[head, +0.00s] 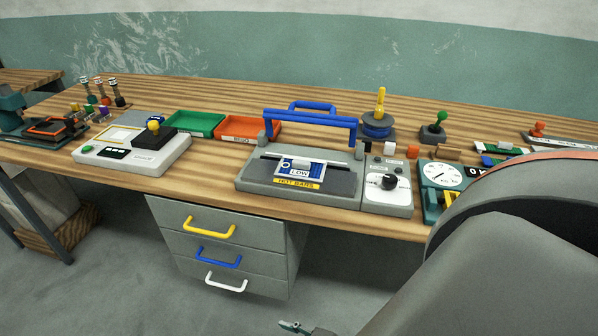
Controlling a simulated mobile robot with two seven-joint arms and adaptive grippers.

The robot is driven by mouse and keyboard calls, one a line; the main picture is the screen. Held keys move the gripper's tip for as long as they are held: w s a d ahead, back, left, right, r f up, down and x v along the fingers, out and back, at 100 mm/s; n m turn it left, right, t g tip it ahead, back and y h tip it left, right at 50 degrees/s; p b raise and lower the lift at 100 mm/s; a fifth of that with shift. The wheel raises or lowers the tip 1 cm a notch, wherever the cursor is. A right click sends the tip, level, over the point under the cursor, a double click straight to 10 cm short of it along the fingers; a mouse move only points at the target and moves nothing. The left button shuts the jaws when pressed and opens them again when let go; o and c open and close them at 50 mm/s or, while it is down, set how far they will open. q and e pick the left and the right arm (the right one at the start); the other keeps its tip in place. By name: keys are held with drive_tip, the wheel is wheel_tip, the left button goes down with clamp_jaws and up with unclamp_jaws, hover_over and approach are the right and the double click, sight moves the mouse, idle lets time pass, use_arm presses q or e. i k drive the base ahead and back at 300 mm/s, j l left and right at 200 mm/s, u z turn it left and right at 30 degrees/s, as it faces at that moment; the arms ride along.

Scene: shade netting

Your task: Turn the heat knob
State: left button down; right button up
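The heat knob (389,182) is a small black knob with a white pointer mark, on a pale dial face. It sits on a grey control box (387,198) joined to the right end of the heat sealer (300,187), labelled "HOT BARS". The sealer's blue handle bar (310,119) is raised, and a card reading "LOW" lies on its bed. My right arm fills the lower right foreground, well in front of the knob. A small gripper tip (296,327) shows at the bottom edge, probably my right one; its opening is hidden. My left gripper is out of view.
A round dial gauge (442,174) stands close right of the control box, partly behind my arm. A blue spool (378,127) with a yellow top stands behind. Green (194,124) and orange (247,127) trays lie left. Drawers (226,247) hang under the bench.

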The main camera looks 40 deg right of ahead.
sight(390, 181)
drive_tip(key=k+l, duration=0.7)
drive_tip(key=l, duration=0.15)
